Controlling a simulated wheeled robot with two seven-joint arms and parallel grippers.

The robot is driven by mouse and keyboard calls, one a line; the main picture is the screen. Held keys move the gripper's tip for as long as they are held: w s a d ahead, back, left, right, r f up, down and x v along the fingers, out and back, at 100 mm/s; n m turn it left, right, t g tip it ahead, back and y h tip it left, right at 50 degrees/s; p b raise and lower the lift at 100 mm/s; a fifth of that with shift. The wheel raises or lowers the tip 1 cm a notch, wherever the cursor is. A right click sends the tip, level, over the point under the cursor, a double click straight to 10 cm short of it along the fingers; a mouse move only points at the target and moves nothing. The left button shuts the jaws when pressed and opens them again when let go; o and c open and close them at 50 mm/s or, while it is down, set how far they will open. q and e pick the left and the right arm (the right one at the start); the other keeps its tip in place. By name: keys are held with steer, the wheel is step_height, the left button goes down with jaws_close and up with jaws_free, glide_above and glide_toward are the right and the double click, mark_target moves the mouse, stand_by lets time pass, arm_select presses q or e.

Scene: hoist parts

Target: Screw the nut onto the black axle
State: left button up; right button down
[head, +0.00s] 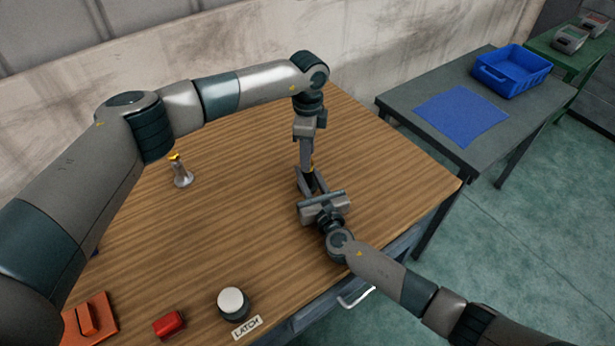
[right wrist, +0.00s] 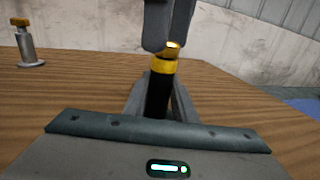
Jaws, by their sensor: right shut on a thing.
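The black axle (right wrist: 158,98) stands roughly upright in the right wrist view, with a yellow band (right wrist: 163,66) at its top. My right gripper (head: 309,184) is shut around it above the wooden table; its fingers flank the axle in the right wrist view (right wrist: 160,103). My left gripper (head: 307,168) points straight down from above, its fingertips just over the axle's top in the right wrist view (right wrist: 169,48). A small gold piece (right wrist: 173,44) shows at those fingertips; I cannot tell whether it is the nut or whether they grip it.
A grey post with a gold top (head: 181,174) stands on the table (head: 240,205) at left. A white button (head: 232,302) by a LATCH label, a red block (head: 169,324) and an orange piece (head: 90,320) line the front. A side table holds a blue bin (head: 512,70) and mat (head: 462,115).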

arm_select(q)
steer(key=shift+f, duration=0.3)
